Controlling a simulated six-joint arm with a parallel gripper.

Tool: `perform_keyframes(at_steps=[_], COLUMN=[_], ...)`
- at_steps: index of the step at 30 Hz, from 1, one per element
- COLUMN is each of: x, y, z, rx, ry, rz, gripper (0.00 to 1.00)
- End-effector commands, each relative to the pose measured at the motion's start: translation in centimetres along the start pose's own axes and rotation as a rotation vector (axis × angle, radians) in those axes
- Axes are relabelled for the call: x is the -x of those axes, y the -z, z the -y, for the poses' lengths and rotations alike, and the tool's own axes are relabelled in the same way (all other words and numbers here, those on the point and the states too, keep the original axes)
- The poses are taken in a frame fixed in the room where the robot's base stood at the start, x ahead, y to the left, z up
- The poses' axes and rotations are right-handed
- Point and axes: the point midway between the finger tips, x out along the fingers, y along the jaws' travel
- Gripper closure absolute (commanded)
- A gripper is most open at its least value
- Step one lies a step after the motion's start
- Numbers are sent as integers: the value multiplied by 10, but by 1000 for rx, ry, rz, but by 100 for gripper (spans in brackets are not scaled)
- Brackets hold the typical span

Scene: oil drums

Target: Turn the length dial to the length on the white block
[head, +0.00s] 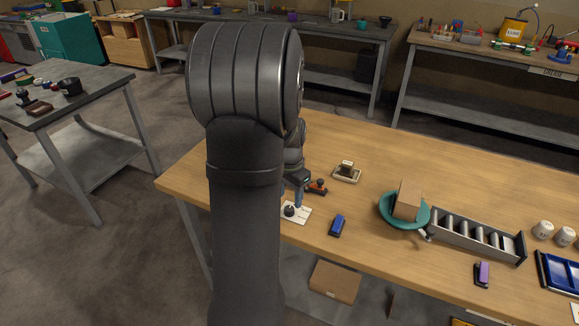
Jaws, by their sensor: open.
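A white plate (299,217) with a black round knob (289,211) lies on the wooden table, just right of my arm; it looks like the length dial. The knob's setting and any markings are too small to read. My gripper (298,203) points down just above the plate, close beside the knob; whether it touches cannot be told. Its jaws are open and partly hidden by my arm. No white block with a readable length can be made out. Two small white pieces with dark marks, one (543,229) and another (565,236), stand at the far right.
A red-brown stamp-like object (316,187), a small tray with a block (346,173) and a blue item (338,226) lie near the gripper.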

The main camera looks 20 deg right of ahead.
Motion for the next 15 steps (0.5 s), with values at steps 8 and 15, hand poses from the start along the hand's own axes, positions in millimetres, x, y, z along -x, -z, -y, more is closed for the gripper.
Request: perform_keyframes(at_steps=[8, 15], x=[72, 115], y=[1, 0], z=[0, 0], rx=[0, 0], ry=[3, 1], rz=[-5, -2], gripper=[51, 51])
